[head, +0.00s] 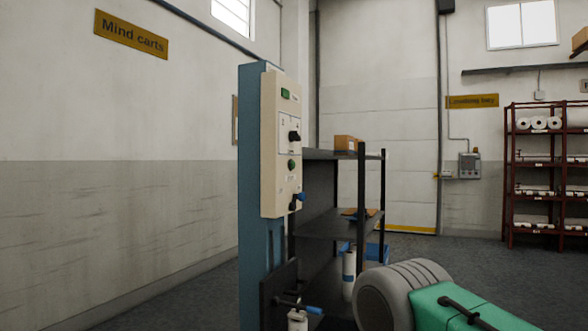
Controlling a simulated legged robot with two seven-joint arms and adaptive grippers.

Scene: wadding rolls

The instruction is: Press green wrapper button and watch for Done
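The wrapper's cream control panel (281,145) is mounted on a blue column (252,190) near the middle of the head view, seen at an angle. A round green button (291,165) sits midway down its face. A small green-lit display (285,93) is near the top; its text is too small to read. Between them is a black knob (294,137), and a blue-tipped lever (299,198) is at the lower edge. Neither of my grippers is in view.
A grey ridged cylinder (383,299) and a green body with a black handle (450,308) fill the lower right. Dark shelving (343,187) stands behind the panel. A red rack (535,175) with white rolls is at far right. Floor left of the column is clear.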

